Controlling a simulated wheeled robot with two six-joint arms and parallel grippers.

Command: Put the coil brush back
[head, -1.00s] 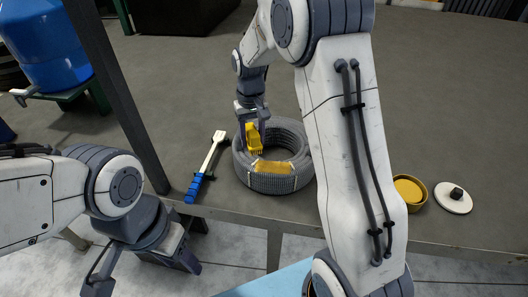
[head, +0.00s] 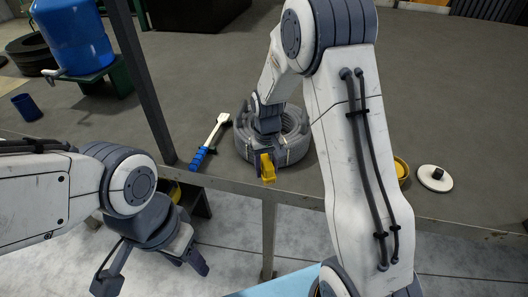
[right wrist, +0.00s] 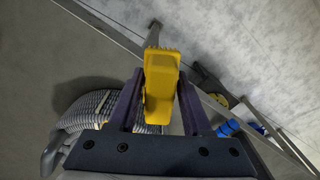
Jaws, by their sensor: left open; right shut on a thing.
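My right gripper (head: 263,160) is shut on a yellow block-like thing (head: 268,172) at the near side of the grey hose coil (head: 291,149), close to the table's front edge. In the right wrist view the yellow thing (right wrist: 161,88) sits between both fingers of the gripper (right wrist: 160,105). I cannot tell whether it is the coil brush or whether it touches the coil. The coil (right wrist: 90,108) shows partly behind the fingers. A tool with a white head and blue handle (head: 201,157) lies left of the coil. My left gripper (head: 152,272) is open and empty, low over the floor.
A yellow round container (head: 401,169), partly behind my right arm, and a white disc with a dark knob (head: 436,178) are on the right. A dark post (head: 142,90) rises at the table's left. A blue barrel (head: 75,35) stands beyond. The tabletop behind the coil is clear.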

